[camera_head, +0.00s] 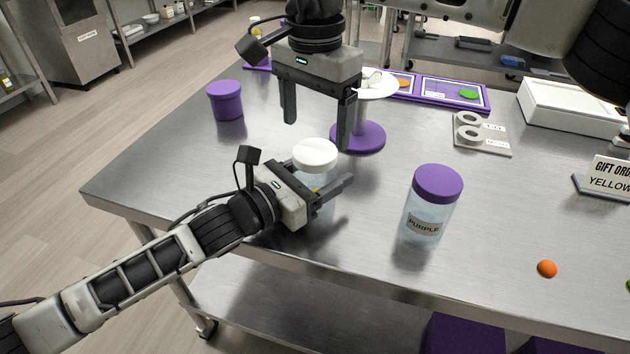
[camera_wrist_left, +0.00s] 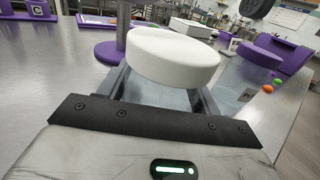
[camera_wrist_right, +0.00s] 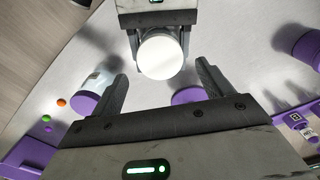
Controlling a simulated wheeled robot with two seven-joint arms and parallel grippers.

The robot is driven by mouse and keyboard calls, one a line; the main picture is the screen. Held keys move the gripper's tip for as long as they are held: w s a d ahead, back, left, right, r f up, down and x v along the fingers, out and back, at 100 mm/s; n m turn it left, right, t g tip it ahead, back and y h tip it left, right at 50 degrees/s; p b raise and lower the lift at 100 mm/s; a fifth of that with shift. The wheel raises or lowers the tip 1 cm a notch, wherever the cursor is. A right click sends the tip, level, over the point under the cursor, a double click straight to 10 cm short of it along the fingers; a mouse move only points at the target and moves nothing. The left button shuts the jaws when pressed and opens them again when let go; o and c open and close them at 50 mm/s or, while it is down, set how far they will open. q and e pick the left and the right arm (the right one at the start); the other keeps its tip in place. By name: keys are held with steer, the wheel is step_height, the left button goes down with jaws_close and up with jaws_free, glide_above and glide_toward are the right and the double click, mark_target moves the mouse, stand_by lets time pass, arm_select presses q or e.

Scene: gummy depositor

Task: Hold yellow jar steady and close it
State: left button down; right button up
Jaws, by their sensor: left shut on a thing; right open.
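A clear jar (camera_head: 316,182) with a white lid (camera_head: 315,153) on its top stands on the steel table. My left gripper (camera_head: 332,190) is shut around the jar's body below the lid. In the left wrist view, the lid (camera_wrist_left: 172,58) covers the jar's mouth; I cannot tell if it is fully tightened. My right gripper (camera_head: 317,132) is open and empty, pointing down above the lid. In the right wrist view, the lid (camera_wrist_right: 160,57) lies beyond the open fingers, apart from them.
A jar labelled PURPLE (camera_head: 427,222) with a purple lid stands to the right. A purple-based stand (camera_head: 362,137) is close behind the held jar. A purple tub (camera_head: 226,101) stands at the back left. An orange gummy (camera_head: 547,268) lies at the right. The front left of the table is clear.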

mark_target(315, 150)
steer(key=shift+f, duration=2.2)
steer(key=c, duration=1)
steer(key=m, duration=0.6)
steer(key=shift+m, duration=0.3)
steer(key=m, duration=1.7)
steer(key=shift+m, duration=0.3)
steer(key=o, duration=1.2)
